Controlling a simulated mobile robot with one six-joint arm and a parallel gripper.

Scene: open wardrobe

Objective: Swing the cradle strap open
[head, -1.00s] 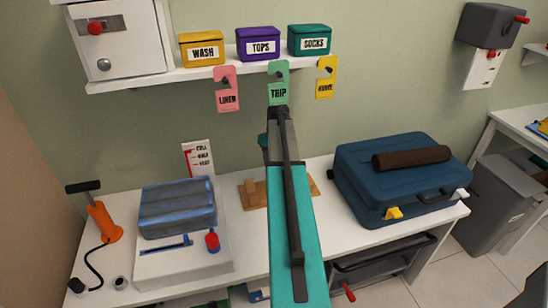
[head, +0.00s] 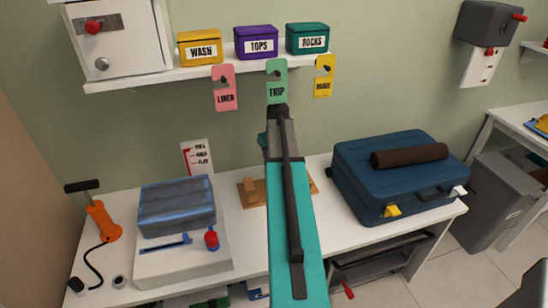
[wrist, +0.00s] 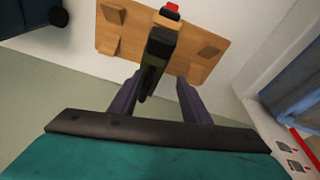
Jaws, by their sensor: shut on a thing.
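The wooden cradle (head: 250,194) lies on the white table, mostly hidden behind my arm in the head view. In the wrist view its board (wrist: 205,24) shows with wooden blocks on it. A dark strap (wrist: 160,44) with a red tip (wrist: 170,10) stands out over the board towards the camera. My gripper (wrist: 159,78) has one finger on each side of the strap and is shut on it. The exact contact is hard to make out. My gripper's fingers are hidden by my arm in the head view.
A blue suitcase (head: 385,190) with a brown roll (head: 410,156) stands right of the cradle. A blue bundle (head: 177,206) on a white device (head: 185,262) and an orange pump (head: 102,220) stand left. Hanging tags (head: 225,90) and a shelf (head: 180,79) are above.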

